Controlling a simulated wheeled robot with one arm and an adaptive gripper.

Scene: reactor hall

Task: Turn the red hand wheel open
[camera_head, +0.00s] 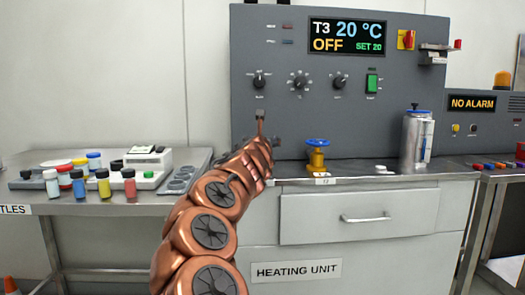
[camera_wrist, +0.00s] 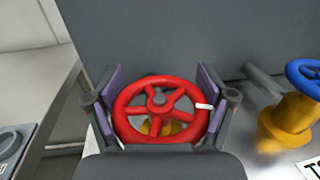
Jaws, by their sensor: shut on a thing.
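The red hand wheel (camera_wrist: 160,82) fills the middle of the wrist view, with spokes, a grey hub and a white mark (camera_wrist: 204,106) on the right of its rim. A yellow valve body (camera_wrist: 152,128) shows below it through the spokes. My gripper (camera_wrist: 160,100) is shut on the wheel, one finger against the left of the rim and one against the right. In the head view my copper-coloured arm hides the wheel, and I cannot make out the fingers clearly there.
A blue hand wheel on a yellow valve (camera_head: 317,152) stands to the right; its blue wheel (camera_wrist: 308,76) is close in the wrist view. A metal flask (camera_head: 416,140) stands farther right. The grey control panel (camera_head: 335,115) rises behind. Bottles (camera_head: 103,183) stand on the left table.

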